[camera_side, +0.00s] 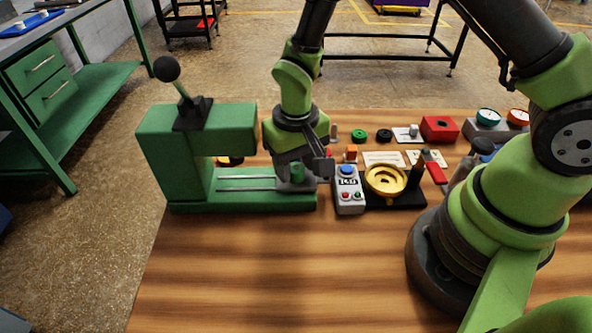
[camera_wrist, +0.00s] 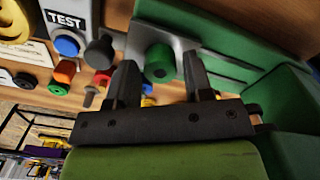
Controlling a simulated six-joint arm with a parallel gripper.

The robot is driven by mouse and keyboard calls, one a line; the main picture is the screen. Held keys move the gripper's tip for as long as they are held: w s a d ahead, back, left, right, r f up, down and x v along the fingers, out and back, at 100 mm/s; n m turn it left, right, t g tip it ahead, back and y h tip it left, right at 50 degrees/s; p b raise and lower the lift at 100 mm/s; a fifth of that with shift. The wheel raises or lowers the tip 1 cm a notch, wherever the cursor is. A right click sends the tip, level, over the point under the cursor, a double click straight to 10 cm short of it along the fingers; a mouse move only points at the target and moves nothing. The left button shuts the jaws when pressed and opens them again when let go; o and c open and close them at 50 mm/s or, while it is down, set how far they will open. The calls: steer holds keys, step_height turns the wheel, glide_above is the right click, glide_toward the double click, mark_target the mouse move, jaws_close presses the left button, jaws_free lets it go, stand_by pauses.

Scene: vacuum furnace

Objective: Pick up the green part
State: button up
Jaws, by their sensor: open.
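A green part (camera_side: 297,173), a short cylinder with a dark hole in its top, stands on the metal slide at the front of the green furnace (camera_side: 222,130). In the wrist view the green part (camera_wrist: 160,62) shows between the two dark fingertips, on a grey plate. My gripper (camera_side: 308,167) is low over the slide, right at the green part in the side view. In the wrist view my gripper (camera_wrist: 158,70) is open, with a gap on either side of the part. The fingers hide some of the part in the side view. I cannot tell the exact height between them.
A grey TEST box (camera_side: 348,190) with buttons stands close right of the slide. Beyond it are a yellow round dish (camera_side: 386,179), a green ring (camera_side: 358,135), a black ring (camera_side: 384,135) and a red box (camera_side: 439,128). The front of the wooden table (camera_side: 280,265) is clear.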

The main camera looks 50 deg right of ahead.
steer(key=c, duration=0.8)
steer(key=shift+c, duration=0.2)
